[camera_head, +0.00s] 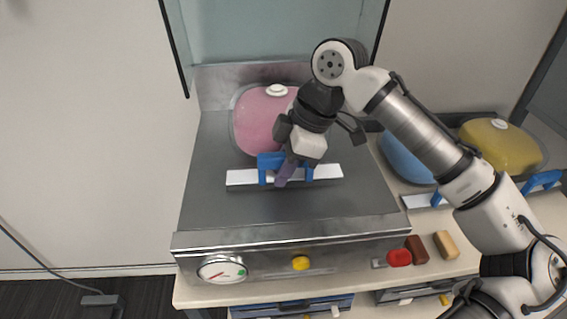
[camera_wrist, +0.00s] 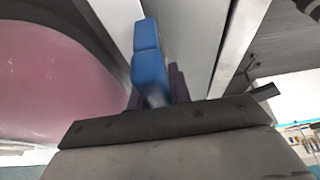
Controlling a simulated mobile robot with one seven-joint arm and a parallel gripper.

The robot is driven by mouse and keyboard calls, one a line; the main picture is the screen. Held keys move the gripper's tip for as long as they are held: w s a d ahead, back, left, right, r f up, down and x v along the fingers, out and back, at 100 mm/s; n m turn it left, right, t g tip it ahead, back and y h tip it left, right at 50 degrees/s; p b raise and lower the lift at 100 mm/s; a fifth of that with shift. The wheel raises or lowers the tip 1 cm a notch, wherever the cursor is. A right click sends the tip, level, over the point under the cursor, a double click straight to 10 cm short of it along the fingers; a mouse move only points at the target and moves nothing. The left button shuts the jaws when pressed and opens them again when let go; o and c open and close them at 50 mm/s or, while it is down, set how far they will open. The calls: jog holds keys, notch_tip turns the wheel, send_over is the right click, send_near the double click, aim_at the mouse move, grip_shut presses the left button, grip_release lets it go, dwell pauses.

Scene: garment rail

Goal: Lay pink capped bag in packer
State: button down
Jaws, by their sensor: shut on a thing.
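The pink capped bag (camera_head: 262,120) lies flat on the grey bed of the packer (camera_head: 215,205), its white cap (camera_head: 277,90) toward the back. A white bar with a blue handle (camera_head: 265,163) runs along the bag's near edge. My gripper (camera_head: 287,172) is over this bar, its purple fingers shut on the blue handle. In the wrist view the blue handle (camera_wrist: 150,70) is between the fingers, with the pink bag (camera_wrist: 55,85) to the left. My wrist hides the bag's right part. Whether the bar rests fully on the bed is hard to tell.
The packer's clear lid (camera_head: 275,30) stands raised behind the bed. A dial (camera_head: 222,268) and yellow knob (camera_head: 300,263) are on its front. A blue bag (camera_head: 402,158) and a yellow bag (camera_head: 500,147) lie on the right, near red (camera_head: 399,257) and wooden pieces (camera_head: 446,244).

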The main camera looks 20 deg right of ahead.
jog(key=shift+f, duration=0.15)
jog(key=c, duration=1.3)
grip_release()
jog(key=b+v, duration=0.1)
jog(key=v, duration=1.1)
jog(key=shift+s+d, duration=0.1)
